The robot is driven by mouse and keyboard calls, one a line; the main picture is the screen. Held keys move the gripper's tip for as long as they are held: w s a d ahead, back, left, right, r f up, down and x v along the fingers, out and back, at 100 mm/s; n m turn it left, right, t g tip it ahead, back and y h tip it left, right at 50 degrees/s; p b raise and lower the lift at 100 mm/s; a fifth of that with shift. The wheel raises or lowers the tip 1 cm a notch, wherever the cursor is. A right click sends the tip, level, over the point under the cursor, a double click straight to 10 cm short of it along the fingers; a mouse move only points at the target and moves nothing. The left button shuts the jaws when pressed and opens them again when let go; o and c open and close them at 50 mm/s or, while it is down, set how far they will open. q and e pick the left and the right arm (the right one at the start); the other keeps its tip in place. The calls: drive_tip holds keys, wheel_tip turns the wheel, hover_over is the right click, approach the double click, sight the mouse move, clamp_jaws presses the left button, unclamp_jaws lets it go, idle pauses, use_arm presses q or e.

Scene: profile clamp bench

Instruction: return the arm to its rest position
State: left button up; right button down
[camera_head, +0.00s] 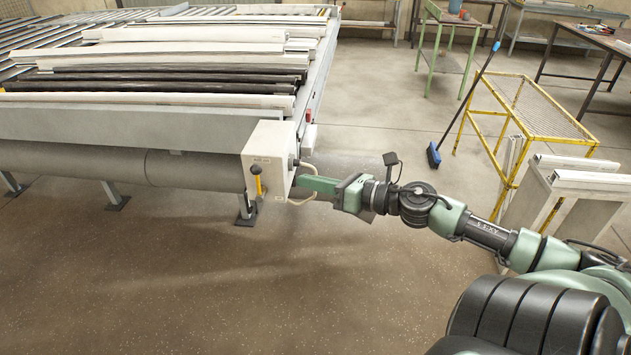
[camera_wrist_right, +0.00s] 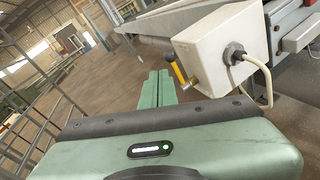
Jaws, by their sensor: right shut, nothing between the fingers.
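My right arm reaches in from the right in the head view. My right gripper (camera_head: 303,184) is shut and empty, its green fingers together. Its fingertips are close to the grey control box (camera_head: 268,158) at the corner of the profile bench; I cannot tell whether they touch it. In the right wrist view the shut fingers (camera_wrist_right: 159,78) point forward, below and left of the box (camera_wrist_right: 221,50). A yellow-handled lever (camera_head: 258,184) is on the box's front and hangs down; it also shows in the right wrist view (camera_wrist_right: 175,68). My left gripper is not in view.
The bench (camera_head: 110,125) carries several white and dark profiles. A cable (camera_head: 311,190) loops from the box's side near my fingers. A yellow frame stand (camera_head: 530,105), a blue broom (camera_head: 434,155) and white profiles (camera_head: 590,178) stand near my arm. The floor in front is clear.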

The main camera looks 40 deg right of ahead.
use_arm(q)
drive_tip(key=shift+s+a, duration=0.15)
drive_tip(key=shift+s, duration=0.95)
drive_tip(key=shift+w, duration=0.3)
